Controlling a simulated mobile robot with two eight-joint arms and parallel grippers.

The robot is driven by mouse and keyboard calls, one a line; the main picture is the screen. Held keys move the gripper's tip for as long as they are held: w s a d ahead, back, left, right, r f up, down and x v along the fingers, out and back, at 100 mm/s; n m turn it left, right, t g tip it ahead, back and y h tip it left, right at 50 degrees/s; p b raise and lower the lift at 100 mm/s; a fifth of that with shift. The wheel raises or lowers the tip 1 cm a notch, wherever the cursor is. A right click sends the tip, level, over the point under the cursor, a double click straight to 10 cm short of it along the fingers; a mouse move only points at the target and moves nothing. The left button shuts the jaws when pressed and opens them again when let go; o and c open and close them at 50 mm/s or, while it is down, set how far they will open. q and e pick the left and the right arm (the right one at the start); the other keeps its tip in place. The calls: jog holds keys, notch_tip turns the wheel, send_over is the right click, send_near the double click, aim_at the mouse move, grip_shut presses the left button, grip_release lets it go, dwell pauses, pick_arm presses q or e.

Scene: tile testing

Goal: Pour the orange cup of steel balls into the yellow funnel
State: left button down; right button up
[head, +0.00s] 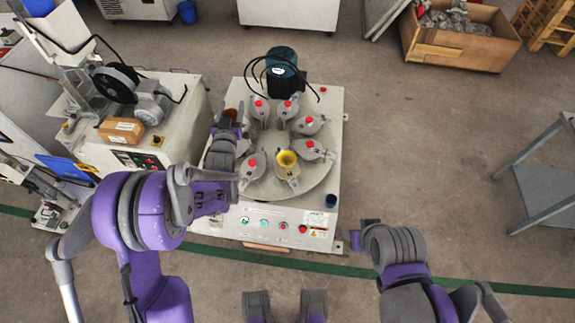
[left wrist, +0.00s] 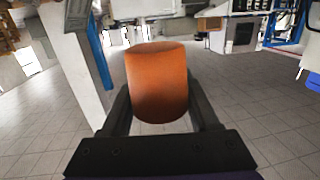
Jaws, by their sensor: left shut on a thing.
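The orange cup (left wrist: 157,85) stands between the two dark fingers of my left gripper (left wrist: 158,112) in the left wrist view, and the gripper is shut on it. In the head view the cup (head: 231,114) shows only as a small reddish patch at the end of my left gripper (head: 227,124), over the machine's left edge. The steel balls inside are not visible. The yellow funnel (head: 287,158) sits on one of the grey pots on the round plate, to the right of and nearer than the cup. My right gripper (head: 354,240) is right of the machine's front; its fingers are unclear.
Several grey pots with red knobs (head: 253,163) ring the round plate (head: 300,195). A dark green motor (head: 283,70) with black cables stands behind it. A dark blue cup (head: 331,200) is at the machine's front right corner. Another machine (head: 185,110) stands close on the left.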

pick_arm(q)
jog(key=w+d+f+b, duration=0.1)
jog(key=f+b, duration=0.4)
jog(key=f, duration=0.6)
jog(key=w+d+f+m+h+b, duration=0.1)
jog(key=d+f+b, duration=0.3)
jog(key=f, duration=0.6)
jog(key=w+d+f+h+b, duration=0.1)
jog(key=w+d+f+b, duration=0.1)
jog(key=f+b, duration=0.4)
jog(key=shift+w+d+f, duration=0.1)
jog(key=shift+w+f, duration=0.05)
jog(key=shift+f, duration=0.8)
jog(key=shift+w+d+f, duration=0.15)
jog(key=shift+f, duration=0.8)
jog(key=shift+w+d+f, duration=0.1)
jog(key=shift+w+f, duration=0.05)
jog(key=shift+f, duration=0.8)
jog(key=shift+d+f+b, duration=0.15)
jog(key=shift+f+b, duration=0.15)
jog(key=shift+b, duration=0.1)
pick_arm(e)
notch_tip(320, 180, down, 19)
jog(key=w, duration=0.1)
jog(key=shift+w+g, duration=0.3)
jog(key=shift+w, duration=0.05)
pick_arm(q)
jog(key=shift+r+m, duration=0.15)
jog(key=shift+m, duration=0.15)
